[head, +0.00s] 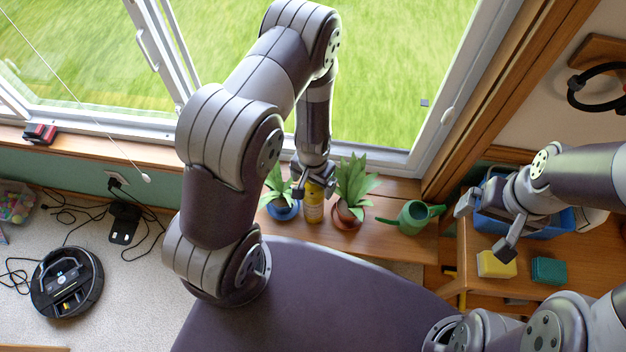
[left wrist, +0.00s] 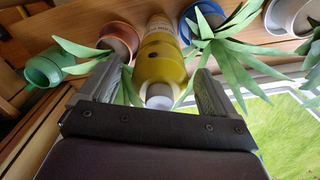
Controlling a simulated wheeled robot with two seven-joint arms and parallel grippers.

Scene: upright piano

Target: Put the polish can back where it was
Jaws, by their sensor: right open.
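The yellow polish can (head: 313,208) stands upright on the wooden sill between two potted plants. My left gripper (head: 313,190) is over its top. In the left wrist view, the can (left wrist: 161,58) with its pale cap lies between the two fingers (left wrist: 160,80). A small gap shows on each side of it, so the gripper looks open around the can. My right gripper (head: 487,226) is open and empty at the right, above the wooden desk by the sponges.
A plant in a blue pot (head: 284,211) and one in a terracotta pot (head: 347,217) flank the can closely. A green watering can (head: 411,217) stands to the right. Yellow (head: 496,265) and green (head: 548,270) sponges lie on the desk. A robot vacuum (head: 67,282) sits on the floor.

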